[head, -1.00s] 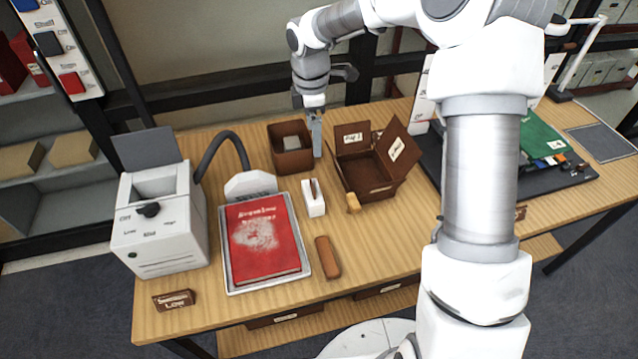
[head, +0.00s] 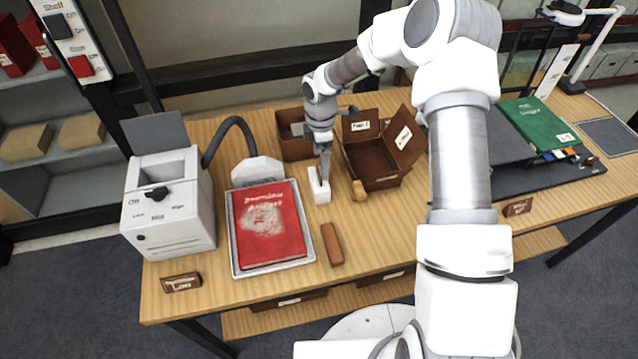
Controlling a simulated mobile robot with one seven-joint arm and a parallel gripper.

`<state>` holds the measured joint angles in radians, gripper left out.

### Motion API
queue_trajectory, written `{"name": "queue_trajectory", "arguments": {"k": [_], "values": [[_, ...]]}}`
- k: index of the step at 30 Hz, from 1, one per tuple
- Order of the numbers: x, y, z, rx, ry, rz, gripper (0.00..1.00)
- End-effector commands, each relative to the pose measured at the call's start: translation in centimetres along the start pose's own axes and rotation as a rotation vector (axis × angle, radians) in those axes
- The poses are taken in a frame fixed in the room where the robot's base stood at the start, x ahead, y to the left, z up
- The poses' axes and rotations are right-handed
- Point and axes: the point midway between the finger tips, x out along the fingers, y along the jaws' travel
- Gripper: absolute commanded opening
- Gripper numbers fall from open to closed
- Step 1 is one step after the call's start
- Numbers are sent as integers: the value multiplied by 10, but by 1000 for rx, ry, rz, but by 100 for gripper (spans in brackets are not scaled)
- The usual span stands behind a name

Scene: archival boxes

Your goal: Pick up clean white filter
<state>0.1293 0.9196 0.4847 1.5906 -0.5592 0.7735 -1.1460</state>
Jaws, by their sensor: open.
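A pale, greyish-white block (head: 298,129), which may be the clean white filter, sits inside a small open brown box (head: 292,149) at the back of the table. My arm partly covers that box. My gripper (head: 324,174) points down just in front of the box, over a small white holder (head: 320,196) with a dark slot in its top. The jaws are open, and I see nothing held. I cannot tell whether the fingertips touch the holder.
A white machine (head: 168,215) with a dark hose stands at left. A dusty red book (head: 268,222) lies on a tray before a white nozzle (head: 258,172). An open brown flap box (head: 372,160) stands close right of my gripper. A brown bar (head: 332,244) lies in front.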

Motion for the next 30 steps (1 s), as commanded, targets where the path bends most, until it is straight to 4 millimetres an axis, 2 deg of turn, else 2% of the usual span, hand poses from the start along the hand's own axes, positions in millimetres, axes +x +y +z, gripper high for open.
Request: {"name": "queue_trajectory", "arguments": {"k": [12, 21, 23, 30], "values": [[46, 3, -4, 1, 0, -2, 100], [52, 4, -3, 0, 0, 1, 100], [52, 4, -3, 0, 0, 1, 93], [52, 3, -4, 0, 0, 0, 50]]}}
